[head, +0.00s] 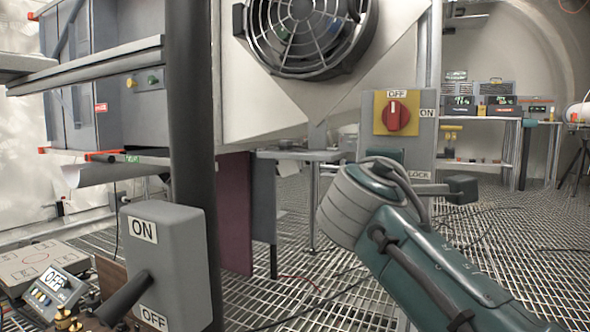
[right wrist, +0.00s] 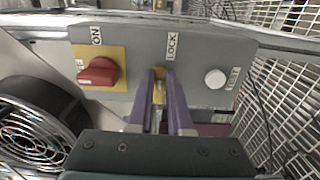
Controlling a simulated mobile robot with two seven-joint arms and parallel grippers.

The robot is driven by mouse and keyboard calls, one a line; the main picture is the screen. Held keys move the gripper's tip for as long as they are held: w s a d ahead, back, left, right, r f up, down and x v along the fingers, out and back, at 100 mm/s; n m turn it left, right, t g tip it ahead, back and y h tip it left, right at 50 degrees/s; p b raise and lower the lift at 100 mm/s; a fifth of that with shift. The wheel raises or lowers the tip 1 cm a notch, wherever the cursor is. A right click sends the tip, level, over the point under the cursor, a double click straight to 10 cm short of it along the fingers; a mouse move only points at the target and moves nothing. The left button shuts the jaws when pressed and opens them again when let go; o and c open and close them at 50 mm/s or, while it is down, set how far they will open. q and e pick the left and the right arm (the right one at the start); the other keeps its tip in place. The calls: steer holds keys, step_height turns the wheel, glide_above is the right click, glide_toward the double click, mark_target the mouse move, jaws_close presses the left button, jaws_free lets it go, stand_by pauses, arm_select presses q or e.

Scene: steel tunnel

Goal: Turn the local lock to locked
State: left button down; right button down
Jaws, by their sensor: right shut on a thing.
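A grey switch box with a LOCK label (right wrist: 172,46) stands at centre right in the head view (head: 424,131). Its local lock is a small yellow piece (right wrist: 158,90) below the LOCK label in the right wrist view. My right gripper (right wrist: 161,78) has its purple fingers shut on this piece, which they partly cover. A red knob on a yellow plate (right wrist: 99,72) sits beside it on the box; in the head view its grip is upright, towards OFF (head: 396,116). My right wrist hides the box's lower part there. My left gripper is not in view.
A white round button (right wrist: 215,79) is on the same box. A fan (head: 306,32) hangs above left of it. A grey ON/OFF box with a black lever (head: 125,298) stands front left, near a dark post (head: 190,110). Open grating floor lies right of my arm.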

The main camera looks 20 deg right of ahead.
steer(key=c, duration=0.8)
jaws_free()
steer(key=shift+c, duration=0.2)
steer(key=shift+s+a, duration=0.1)
steer(key=p+v, duration=0.3)
steer(key=v, duration=0.6)
steer(key=shift+s+a, duration=0.25)
